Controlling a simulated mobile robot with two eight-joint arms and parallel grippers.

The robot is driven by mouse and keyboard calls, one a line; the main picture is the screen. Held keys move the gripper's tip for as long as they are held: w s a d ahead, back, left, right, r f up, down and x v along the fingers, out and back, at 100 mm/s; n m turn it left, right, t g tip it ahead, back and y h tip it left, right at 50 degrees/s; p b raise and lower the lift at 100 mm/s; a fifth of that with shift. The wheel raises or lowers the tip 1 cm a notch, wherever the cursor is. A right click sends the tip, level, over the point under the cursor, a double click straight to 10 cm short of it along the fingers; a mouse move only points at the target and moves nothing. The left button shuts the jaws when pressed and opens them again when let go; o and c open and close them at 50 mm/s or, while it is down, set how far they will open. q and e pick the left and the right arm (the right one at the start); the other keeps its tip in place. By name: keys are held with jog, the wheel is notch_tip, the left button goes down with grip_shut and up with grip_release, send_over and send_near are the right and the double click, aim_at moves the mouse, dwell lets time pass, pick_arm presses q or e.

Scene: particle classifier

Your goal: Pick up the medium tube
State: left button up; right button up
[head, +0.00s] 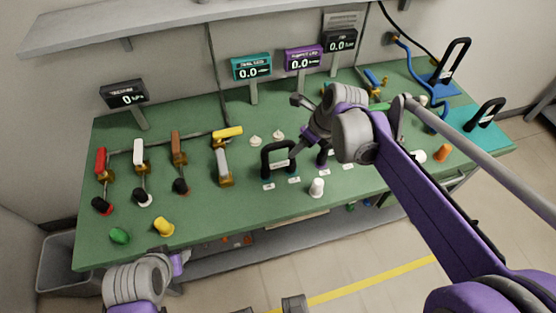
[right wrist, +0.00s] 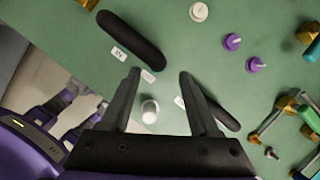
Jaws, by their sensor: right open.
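No object can be identified for certain as the medium tube. A small white upright cylinder (head: 317,187) stands near the table's front edge; it also shows in the right wrist view (right wrist: 150,111), below and between my right fingers. My right gripper (right wrist: 160,74) is open and empty over the table, pointing down. In the head view its arm reaches in from the right and partly hides the table's middle. One black arched handle (head: 265,160) stands beside it; its bar (right wrist: 131,40) and a second dark bar (right wrist: 225,115) lie either side of the fingers. Only my left arm's wrist shows at bottom left.
Several coloured valve handles, such as the yellow one (head: 228,132), stand on the green table's (head: 120,195) left half. Displays (head: 251,67) line the back. Blue (head: 443,84) and teal (head: 477,125) plates with black handles are at right. Purple knobs (right wrist: 232,41) lie near the gripper.

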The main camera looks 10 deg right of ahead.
jog(key=x, duration=0.7)
jog(key=shift+s+a, duration=0.1)
jog(key=shift+s, duration=0.05)
jog(key=shift+r, duration=0.1)
grip_shut()
